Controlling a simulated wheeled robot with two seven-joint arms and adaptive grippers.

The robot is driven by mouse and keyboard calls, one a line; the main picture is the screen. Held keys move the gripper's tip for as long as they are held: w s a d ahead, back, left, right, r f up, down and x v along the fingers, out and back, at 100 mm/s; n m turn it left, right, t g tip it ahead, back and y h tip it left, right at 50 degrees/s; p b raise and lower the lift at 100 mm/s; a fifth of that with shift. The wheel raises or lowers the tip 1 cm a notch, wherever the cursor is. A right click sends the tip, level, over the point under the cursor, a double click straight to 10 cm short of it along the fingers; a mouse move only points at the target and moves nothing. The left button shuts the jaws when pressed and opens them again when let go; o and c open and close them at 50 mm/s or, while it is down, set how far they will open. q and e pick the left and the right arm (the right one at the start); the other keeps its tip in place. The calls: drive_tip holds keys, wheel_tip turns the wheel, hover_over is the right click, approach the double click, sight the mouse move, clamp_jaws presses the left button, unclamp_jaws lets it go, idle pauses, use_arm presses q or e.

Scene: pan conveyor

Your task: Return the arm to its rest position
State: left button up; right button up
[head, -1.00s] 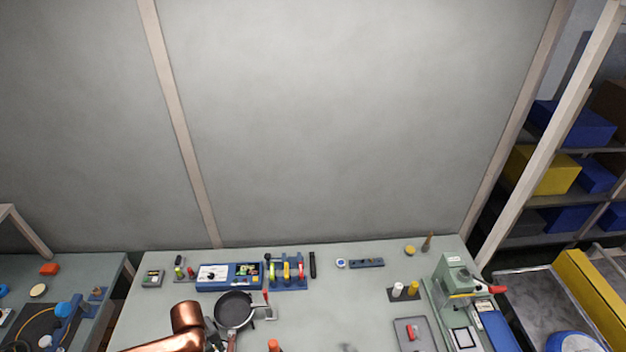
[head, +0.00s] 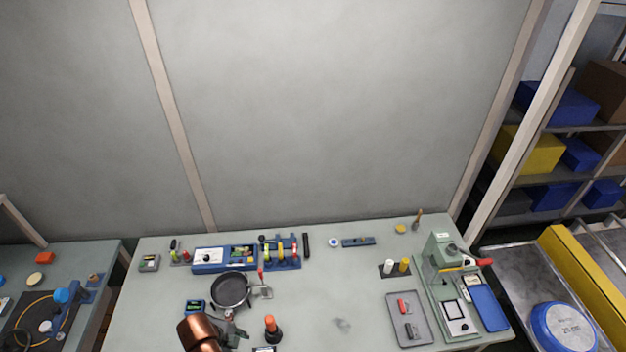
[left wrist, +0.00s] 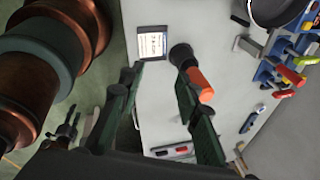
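My left arm's copper link (head: 200,333) rises from the bottom edge of the head view, with a dark part of the arm or gripper beside it, below the pan. In the left wrist view my left gripper (left wrist: 160,70) is open and its two dark green fingers are apart with nothing between them. The black pan (head: 231,290) rests on the table (head: 330,300), apart from the gripper; part of it also shows in the left wrist view (left wrist: 275,10). My right gripper is not identifiable in either view.
An orange-and-black bottle (head: 272,329) stands right of the arm; it appears close to a fingertip in the left wrist view (left wrist: 198,85). A blue rack (head: 282,254) lies behind the pan. A grey tray (head: 422,330) and green machine (head: 436,275) are at right. The mid-table is mostly clear.

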use_arm(q)
drive_tip(key=s+a+f+n+t+y, duration=0.1)
drive_tip(key=s+a+n+y, duration=0.2)
drive_tip(key=s+a+n, duration=1.35)
drive_tip(key=w+d+f+n+b, duration=0.15)
drive_tip(key=f+b, duration=0.25)
drive_tip(key=f, duration=1)
drive_tip(key=d+f+g+b, duration=0.1)
drive_tip(key=d+f+b, duration=0.15)
drive_tip(key=f, duration=1.05)
drive_tip(key=d+f+n+b, duration=0.1)
drive_tip(key=f+b, duration=0.3)
drive_tip(key=f, duration=1)
drive_tip(key=s+f+b, duration=0.4)
drive_tip(key=s+f, duration=0.5)
drive_tip(key=f, duration=0.3)
drive_tip(key=s+f+g+b, duration=0.1)
drive_tip(key=s+f+b, duration=0.3)
drive_tip(key=s+f, duration=0.6)
wheel_tip(320, 180, down, 3)
drive_tip(key=shift+r, duration=0.1)
drive_tip(key=shift+w+a, duration=0.1)
